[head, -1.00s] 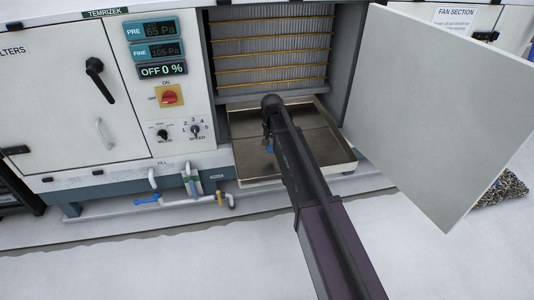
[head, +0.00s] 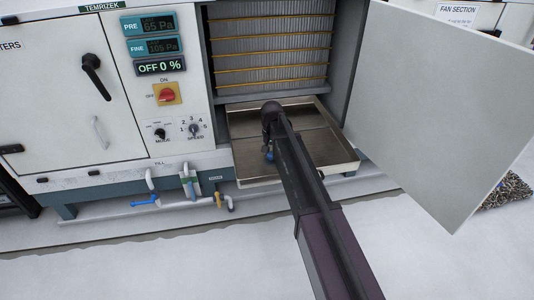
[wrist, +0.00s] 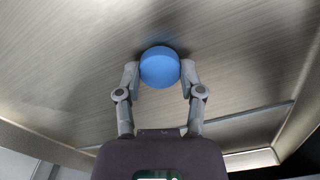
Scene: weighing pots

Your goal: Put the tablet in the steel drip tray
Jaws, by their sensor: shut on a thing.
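The tablet (wrist: 160,67) is a blue disc between my two fingertips in the wrist view. In the head view a small patch of the blue tablet (head: 269,155) shows beside the end of my arm. My gripper (wrist: 160,75) is shut on it. The steel drip tray (head: 333,150) lies under the filter rack, and my gripper is over its inside. In the wrist view the tray's brushed floor (wrist: 60,65) fills the background. I cannot tell whether the tablet touches the floor. My arm hides part of the tray in the head view.
An open white door (head: 440,110) stands to the right of the tray. The filter rack (head: 270,50) is behind and above it. A control panel (head: 165,95) is on the left, with pipes (head: 185,195) below. The floor in front is clear.

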